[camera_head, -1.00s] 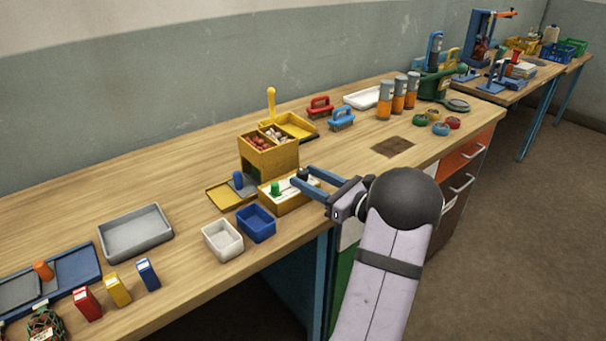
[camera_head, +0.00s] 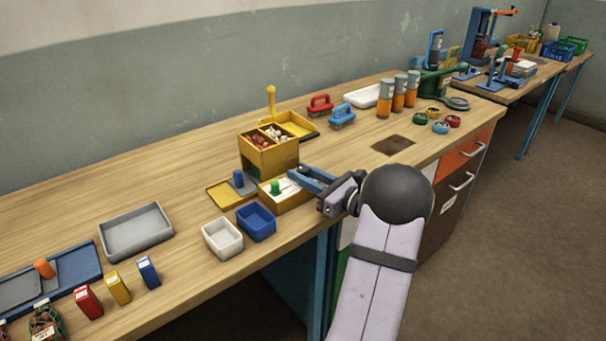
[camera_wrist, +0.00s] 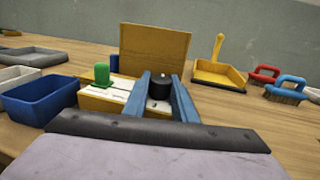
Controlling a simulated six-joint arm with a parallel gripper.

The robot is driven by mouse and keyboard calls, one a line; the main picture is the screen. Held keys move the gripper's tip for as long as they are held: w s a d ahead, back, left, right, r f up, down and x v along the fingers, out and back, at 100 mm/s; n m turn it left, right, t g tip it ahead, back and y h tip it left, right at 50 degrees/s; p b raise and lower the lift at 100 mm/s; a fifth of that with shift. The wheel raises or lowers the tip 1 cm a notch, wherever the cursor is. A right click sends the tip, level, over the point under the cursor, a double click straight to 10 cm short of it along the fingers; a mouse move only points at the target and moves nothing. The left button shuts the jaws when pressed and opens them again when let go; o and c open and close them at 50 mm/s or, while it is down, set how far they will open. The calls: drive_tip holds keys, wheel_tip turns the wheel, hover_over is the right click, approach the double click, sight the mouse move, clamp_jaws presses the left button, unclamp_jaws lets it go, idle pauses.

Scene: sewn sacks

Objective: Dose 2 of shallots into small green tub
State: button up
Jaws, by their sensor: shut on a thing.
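The yellow hopper box (camera_head: 268,158) has two open compartments, with reddish-brown bulbs (camera_head: 258,141) in the left one and pale ones (camera_head: 276,132) in the right. At its base a yellow tray with a white top carries a green knob (camera_head: 275,187) and a black knob (camera_wrist: 160,85). My gripper (camera_head: 298,176) is at the black knob, its blue fingers on either side of it and shut on it; the fingers partly hide the knob. A small round green dish (camera_head: 419,118) stands to the right among similar dishes; I cannot tell if it is the green tub.
A blue bin (camera_head: 257,222) and a white bin (camera_head: 222,238) stand left of my gripper. A blue knob (camera_head: 238,178) stands on a grey plate beside the hopper. A yellow scoop (camera_wrist: 217,72) and brushes (camera_head: 341,117) lie behind. A square opening (camera_head: 393,145) is in the bench.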

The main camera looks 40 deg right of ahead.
drive_tip(key=shift+m+h, duration=0.3)
drive_tip(key=shift+h, duration=0.1)
drive_tip(key=m+h+b, duration=0.1)
drive_tip(key=h, duration=0.1)
drive_tip(key=m+h+b, duration=0.1)
drive_tip(key=h+b, duration=0.1)
drive_tip(key=shift+a+f+m, duration=0.15)
drive_tip(key=shift+f+m, duration=0.05)
drive_tip(key=shift+m, duration=0.1)
drive_tip(key=m+h+b, duration=0.1)
drive_tip(key=h+b, duration=0.1)
drive_tip(key=shift+m+h, duration=0.3)
drive_tip(key=m+g+h+b, duration=0.1)
drive_tip(key=h+b, duration=0.1)
drive_tip(key=b, duration=0.4)
drive_tip(key=shift+f+m+h, duration=0.1)
drive_tip(key=shift+m+h, duration=0.3)
drive_tip(key=h+b, duration=0.1)
drive_tip(key=b, duration=0.2)
drive_tip(key=shift+m, duration=0.4)
drive_tip(key=shift+r+m+g+h+b, duration=0.3)
drive_tip(key=shift+g+h+b, duration=0.15)
drive_tip(key=shift+b, duration=0.4)
drive_tip(key=o, duration=1)
drive_tip(key=shift+o, duration=0.2)
